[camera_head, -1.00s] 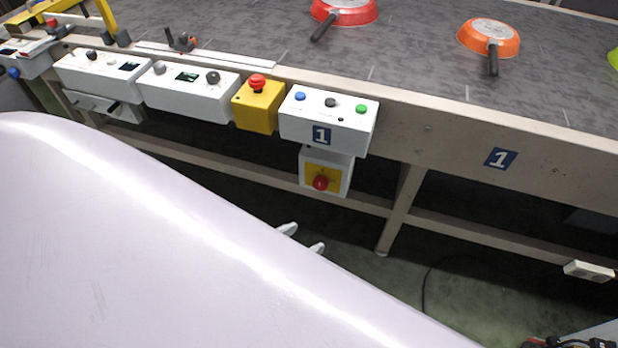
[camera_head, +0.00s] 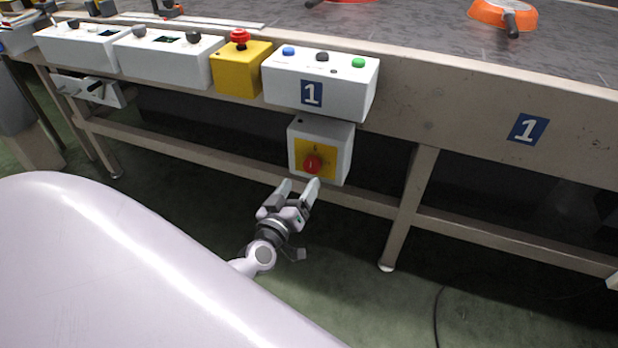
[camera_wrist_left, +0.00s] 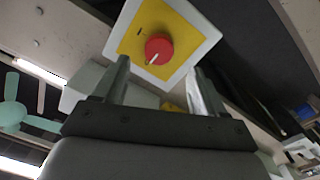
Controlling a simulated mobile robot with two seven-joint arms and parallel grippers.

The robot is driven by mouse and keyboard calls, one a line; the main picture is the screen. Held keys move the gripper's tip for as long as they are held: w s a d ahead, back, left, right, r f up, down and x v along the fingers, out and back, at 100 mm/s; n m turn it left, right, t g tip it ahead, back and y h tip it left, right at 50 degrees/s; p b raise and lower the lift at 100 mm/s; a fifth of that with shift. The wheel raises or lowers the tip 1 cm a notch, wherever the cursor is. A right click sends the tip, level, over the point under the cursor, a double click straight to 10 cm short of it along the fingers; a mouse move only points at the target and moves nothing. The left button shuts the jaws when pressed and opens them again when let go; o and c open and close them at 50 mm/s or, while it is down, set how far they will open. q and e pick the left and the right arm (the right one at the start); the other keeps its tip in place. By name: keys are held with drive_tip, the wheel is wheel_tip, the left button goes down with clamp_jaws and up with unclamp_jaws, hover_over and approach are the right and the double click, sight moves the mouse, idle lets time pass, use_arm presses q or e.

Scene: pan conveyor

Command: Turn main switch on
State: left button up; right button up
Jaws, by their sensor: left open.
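The main switch is a red rotary knob (camera_head: 312,163) on a yellow plate on a white box (camera_head: 338,153), mounted under the control box marked 1. My left gripper (camera_head: 299,184) is open and empty, just below and in front of the knob, with its fingers pointing up at it. In the left wrist view the red knob (camera_wrist_left: 159,48) lies beyond and between the two open fingertips (camera_wrist_left: 160,75), apart from them. A pale mark shows on the knob's lower left edge. My right gripper is not in view.
The control box (camera_head: 320,85) with blue, black and green buttons sits above the switch. A yellow box with a red emergency button (camera_head: 239,38) is to its left. A table leg (camera_head: 408,210) stands to the right. Orange pan (camera_head: 502,14) lies on the conveyor.

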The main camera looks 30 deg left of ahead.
sight(310, 168)
use_arm(q)
drive_tip(key=b+x, duration=0.1)
drive_tip(key=x, duration=0.4)
drive_tip(key=shift+w, duration=0.15)
drive_tip(key=shift+w+a+b, duration=0.1)
drive_tip(key=shift+w+b, duration=0.25)
drive_tip(key=shift+w, duration=0.3)
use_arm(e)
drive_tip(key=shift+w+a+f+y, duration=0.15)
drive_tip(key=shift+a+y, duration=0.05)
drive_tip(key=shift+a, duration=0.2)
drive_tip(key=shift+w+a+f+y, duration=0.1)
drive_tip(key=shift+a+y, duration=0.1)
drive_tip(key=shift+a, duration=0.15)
use_arm(q)
drive_tip(key=c, duration=1.1)
